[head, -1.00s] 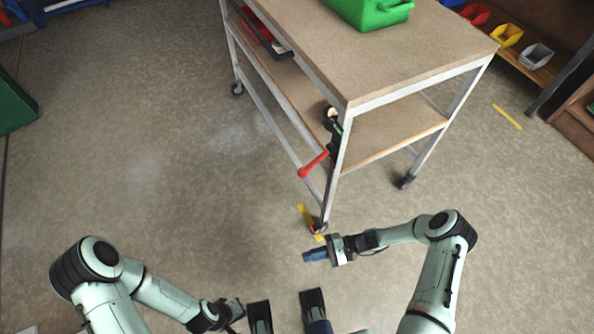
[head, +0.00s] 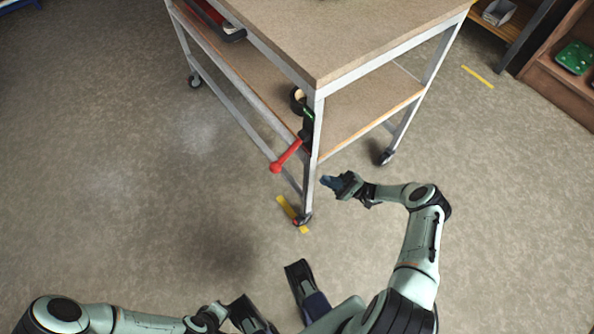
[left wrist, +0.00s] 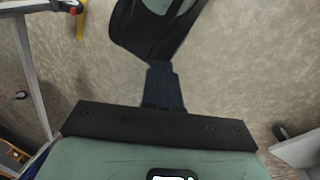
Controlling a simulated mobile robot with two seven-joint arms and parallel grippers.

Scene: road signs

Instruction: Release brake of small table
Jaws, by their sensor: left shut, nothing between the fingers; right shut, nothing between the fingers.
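The small table (head: 369,45) has a wood top, a grey metal frame, a lower shelf and castors. Its nearest castor (head: 303,219) stands on the floor by a yellow tape strip, with a small red part on it. My right gripper (head: 327,182) is shut and empty, just right of the near table leg and above the castor's height in the picture. My left gripper (left wrist: 165,88) is shut and empty in the left wrist view, pointing over bare floor. There the castor's red part (left wrist: 73,8) shows at the top left. In the head view the left fingers cannot be made out.
Yellow tape (head: 287,207) marks the floor. Shelves with bins (head: 498,12) stand at the upper right. The floor left of the table is clear.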

